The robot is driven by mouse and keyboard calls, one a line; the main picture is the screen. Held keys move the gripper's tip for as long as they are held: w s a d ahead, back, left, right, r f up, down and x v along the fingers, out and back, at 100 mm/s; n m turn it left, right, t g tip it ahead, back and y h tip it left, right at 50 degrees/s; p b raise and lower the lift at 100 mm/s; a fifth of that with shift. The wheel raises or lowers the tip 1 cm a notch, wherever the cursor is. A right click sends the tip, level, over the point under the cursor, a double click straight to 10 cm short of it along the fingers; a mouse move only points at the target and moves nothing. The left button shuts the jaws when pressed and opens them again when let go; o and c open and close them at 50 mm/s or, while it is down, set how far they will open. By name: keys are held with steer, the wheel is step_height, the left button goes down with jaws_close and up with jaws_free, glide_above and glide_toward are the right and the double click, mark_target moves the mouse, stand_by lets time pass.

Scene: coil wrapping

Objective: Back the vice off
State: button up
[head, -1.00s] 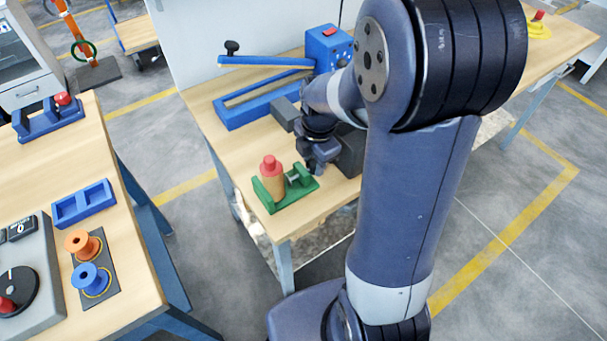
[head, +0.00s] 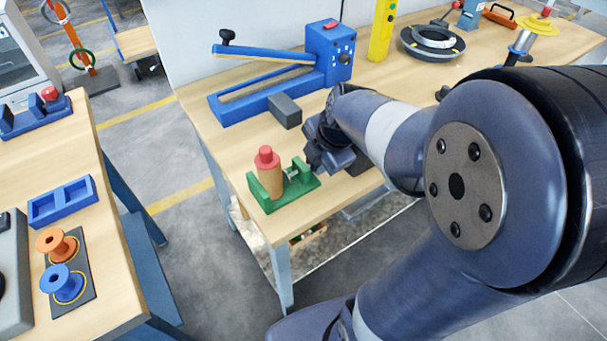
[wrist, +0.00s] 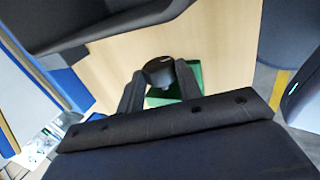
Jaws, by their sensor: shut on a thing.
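The green vice (head: 268,203) stands near the front left edge of the middle bench. A tan cylinder with a red top (head: 267,170) stands upright in it, between its left wall and the screw side. My gripper (head: 314,160) is at the vice's right end. In the wrist view, its two dark fingers (wrist: 160,80) are shut on the dark round vice handle (wrist: 159,71), and part of the green vice (wrist: 187,78) shows behind. My gripper hides most of the handle in the head view.
A grey block (head: 285,111) and a blue lever press (head: 335,54) stand behind the vice. A yellow post (head: 382,30) and a round dark fixture (head: 432,42) are farther right. The left bench holds an orange spool (head: 57,244), a blue spool (head: 62,283) and a blue tray (head: 62,201).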

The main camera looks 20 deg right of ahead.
steer(key=shift+s+f+t+y+b, duration=0.15)
steer(key=shift+f+t+y+b, duration=0.45)
steer(key=shift+b, duration=1.7)
steer(key=shift+r+t+b, duration=0.35)
steer(key=shift+t+b, duration=0.15)
steer(key=shift+b, duration=0.35)
steer(key=shift+s+r, duration=0.1)
steer(key=o, duration=0.6)
